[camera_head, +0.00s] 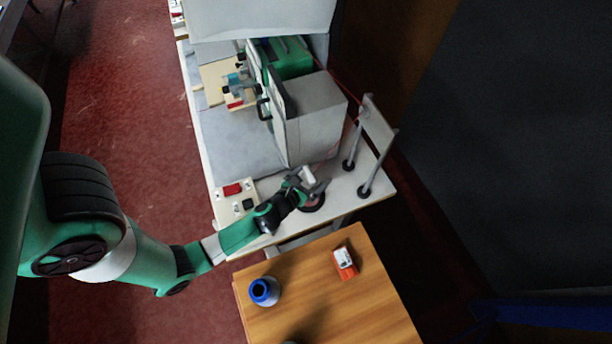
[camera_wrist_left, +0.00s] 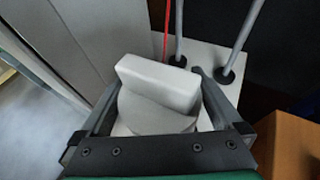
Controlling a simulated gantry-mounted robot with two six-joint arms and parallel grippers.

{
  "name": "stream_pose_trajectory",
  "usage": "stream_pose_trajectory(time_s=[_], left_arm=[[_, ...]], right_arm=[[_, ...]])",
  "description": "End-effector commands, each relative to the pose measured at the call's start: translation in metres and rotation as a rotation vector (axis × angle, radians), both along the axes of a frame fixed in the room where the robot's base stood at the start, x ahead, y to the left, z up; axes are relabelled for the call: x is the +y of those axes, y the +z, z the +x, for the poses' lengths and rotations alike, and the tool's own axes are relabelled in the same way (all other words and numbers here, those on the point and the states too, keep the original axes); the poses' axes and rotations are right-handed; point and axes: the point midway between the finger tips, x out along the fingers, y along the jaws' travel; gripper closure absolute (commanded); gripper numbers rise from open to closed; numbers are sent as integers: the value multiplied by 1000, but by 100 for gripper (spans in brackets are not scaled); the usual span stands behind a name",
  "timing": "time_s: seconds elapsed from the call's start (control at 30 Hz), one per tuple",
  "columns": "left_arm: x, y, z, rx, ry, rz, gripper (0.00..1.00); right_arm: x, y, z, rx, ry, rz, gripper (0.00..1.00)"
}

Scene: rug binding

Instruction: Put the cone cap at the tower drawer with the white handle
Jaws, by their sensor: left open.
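My left gripper (camera_head: 307,184) is open over the near end of the white work table. In the left wrist view its two fingers stand on either side of a pale block-topped piece (camera_wrist_left: 158,85) with a rounded grey body below. This piece also shows as a small white shape (camera_head: 308,174) at the gripper in the head view. I cannot tell whether it is the cone cap, or whether the fingers touch it. A dark red round base (camera_head: 312,203) sits just below the gripper. No drawer with a white handle can be made out. My right gripper is not in view.
A wooden top (camera_head: 310,300) at the front holds a blue bottle-like item (camera_head: 264,291) and an orange and white box (camera_head: 345,262). A grey machine housing (camera_head: 318,120) stands behind the gripper. A metal stand (camera_head: 376,135) with round feet is to its right.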

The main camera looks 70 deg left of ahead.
Motion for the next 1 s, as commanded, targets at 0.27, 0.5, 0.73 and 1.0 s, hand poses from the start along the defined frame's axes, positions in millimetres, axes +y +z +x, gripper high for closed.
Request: stream_pose_trajectory(time_s=[0.27, 0.5, 0.73, 1.0], left_arm=[[-34, 23, -47, 3, -7, 1, 0], [-58, 39, -80, 2, -7, 0, 0], [-62, 44, -88, -2, 0, 1, 0], [-61, 44, -88, -1, 1, 1, 0]], right_arm=[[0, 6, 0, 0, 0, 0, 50], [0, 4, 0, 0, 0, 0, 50], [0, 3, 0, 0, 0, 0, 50], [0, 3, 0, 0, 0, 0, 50]])
